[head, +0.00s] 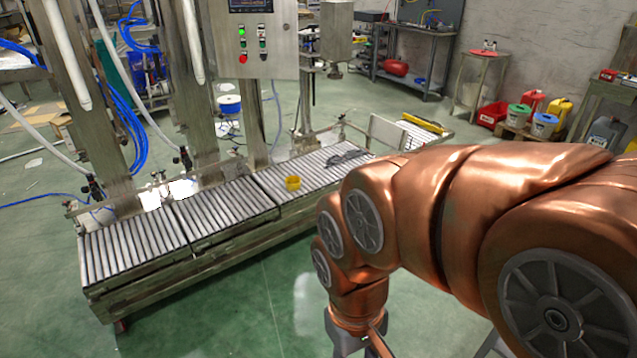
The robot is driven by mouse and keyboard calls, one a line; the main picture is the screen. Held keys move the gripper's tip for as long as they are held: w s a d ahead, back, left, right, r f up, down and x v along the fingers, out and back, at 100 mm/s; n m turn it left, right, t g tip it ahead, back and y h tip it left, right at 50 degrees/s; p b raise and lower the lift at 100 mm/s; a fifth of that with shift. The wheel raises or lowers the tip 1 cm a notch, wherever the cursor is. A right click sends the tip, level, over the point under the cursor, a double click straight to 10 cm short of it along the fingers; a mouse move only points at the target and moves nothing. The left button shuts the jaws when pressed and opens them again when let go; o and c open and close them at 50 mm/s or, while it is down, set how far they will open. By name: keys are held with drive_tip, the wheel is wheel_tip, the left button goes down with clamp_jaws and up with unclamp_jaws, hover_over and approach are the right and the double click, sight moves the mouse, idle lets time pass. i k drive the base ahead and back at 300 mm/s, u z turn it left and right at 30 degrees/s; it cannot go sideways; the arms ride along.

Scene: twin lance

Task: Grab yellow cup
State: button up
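A small yellow cup (293,183) stands on the roller conveyor (222,212), near the middle of its length. Only the head view is given, and the cup looks small in it. My copper-coloured arm fills the right side of the picture and bends down toward the floor in front of the conveyor. Part of my gripper (376,347) shows at the bottom edge, well below and to the right of the cup and apart from it. Its fingertips are cut off by the frame, so its opening cannot be made out.
A dark object (348,158) lies on the conveyor right of the cup. A steel frame with a control box (250,40) and hoses rises behind the conveyor. Buckets and canisters (545,124) stand at the back right. Green floor (220,310) in front of the conveyor is clear.

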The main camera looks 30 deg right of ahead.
sight(293, 182)
drive_tip(key=z, duration=1.4)
drive_tip(key=i, duration=3.65)
drive_tip(key=u, duration=4.05)
